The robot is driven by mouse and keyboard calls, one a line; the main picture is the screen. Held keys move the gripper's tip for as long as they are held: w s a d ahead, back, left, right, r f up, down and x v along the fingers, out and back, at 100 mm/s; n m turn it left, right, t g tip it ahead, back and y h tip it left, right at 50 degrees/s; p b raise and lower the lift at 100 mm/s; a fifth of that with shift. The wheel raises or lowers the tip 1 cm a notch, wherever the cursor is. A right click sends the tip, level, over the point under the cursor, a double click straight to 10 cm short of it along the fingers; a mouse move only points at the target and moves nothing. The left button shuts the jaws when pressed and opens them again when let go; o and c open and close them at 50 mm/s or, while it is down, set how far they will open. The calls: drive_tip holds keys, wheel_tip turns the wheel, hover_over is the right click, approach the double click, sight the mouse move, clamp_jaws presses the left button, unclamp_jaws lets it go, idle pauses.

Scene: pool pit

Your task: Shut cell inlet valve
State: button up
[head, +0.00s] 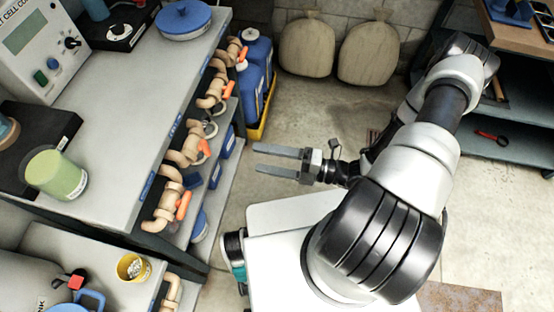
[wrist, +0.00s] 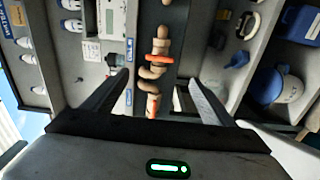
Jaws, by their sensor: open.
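Several beige pipe valves with orange handles run along the bench edge in the head view. The nearest handle (head: 183,205) lies along its pipe, and another handle (head: 204,148) sits farther back. The blue labels are too small to read, so I cannot tell which is the cell inlet valve. My gripper (head: 256,159) is open and empty, right of the valves and apart from them, its fingers pointing at the bench. In the wrist view, an orange handle (wrist: 161,60) lies crosswise on its pipe, between and beyond the fingertips of my gripper (wrist: 158,76).
A control box (head: 40,50), a green beaker (head: 55,172) and a blue-lidded tub (head: 183,20) stand on the bench. A yellow cup (head: 133,267) is at the lower left. The floor (head: 310,108) beyond my gripper is clear.

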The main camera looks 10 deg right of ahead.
drive_tip(key=shift+v, duration=1.5)
